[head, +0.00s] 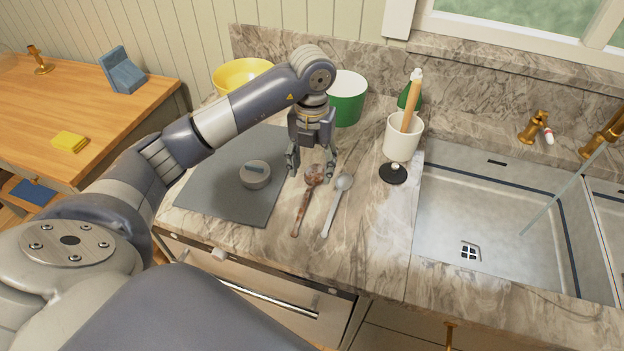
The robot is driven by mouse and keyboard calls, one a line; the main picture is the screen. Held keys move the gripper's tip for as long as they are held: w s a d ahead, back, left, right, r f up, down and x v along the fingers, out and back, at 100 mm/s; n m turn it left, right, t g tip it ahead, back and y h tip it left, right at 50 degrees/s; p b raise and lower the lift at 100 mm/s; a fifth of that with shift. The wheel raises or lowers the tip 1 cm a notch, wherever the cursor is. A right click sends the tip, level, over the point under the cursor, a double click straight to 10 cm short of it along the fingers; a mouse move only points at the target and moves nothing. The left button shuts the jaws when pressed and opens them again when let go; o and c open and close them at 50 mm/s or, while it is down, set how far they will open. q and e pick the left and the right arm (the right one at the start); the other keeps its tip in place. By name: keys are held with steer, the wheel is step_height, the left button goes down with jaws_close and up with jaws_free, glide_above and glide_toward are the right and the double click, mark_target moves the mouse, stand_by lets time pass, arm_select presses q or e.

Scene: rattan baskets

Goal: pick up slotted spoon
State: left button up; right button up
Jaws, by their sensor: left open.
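Two spoon-like utensils lie side by side on the marble counter. One is a brown, rust-toned spoon (304,205); the other is a grey metal spoon (336,207) just right of it. Both handles point toward the front edge. I cannot make out slots in either head, so I cannot tell which is the slotted spoon. My left gripper (312,170) points down, open and empty, with its fingers on either side of the brown spoon's head. I cannot tell its exact height above the counter. My right gripper is not in view.
A grey mat (222,196) with a round grey lidded object (255,174) lies left of the spoons. Behind are a yellow bowl (236,76), a green pot (346,103) and a white utensil cup (403,141). A black round object (393,174) and the sink (490,215) are right.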

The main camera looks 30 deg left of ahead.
mark_target(311, 185)
arm_select(q)
steer(key=shift+w+f, duration=0.1)
steer(key=shift+f, duration=0.25)
steer(key=shift+w+f, duration=0.1)
steer(key=shift+f, duration=0.2)
steer(key=f, duration=0.1)
steer(key=f+p, duration=0.2)
steer(key=f, duration=0.1)
steer(key=shift+a, duration=0.35)
steer(key=shift+f, duration=0.45)
steer(key=shift+c, duration=0.6)
steer(key=c, duration=0.8)
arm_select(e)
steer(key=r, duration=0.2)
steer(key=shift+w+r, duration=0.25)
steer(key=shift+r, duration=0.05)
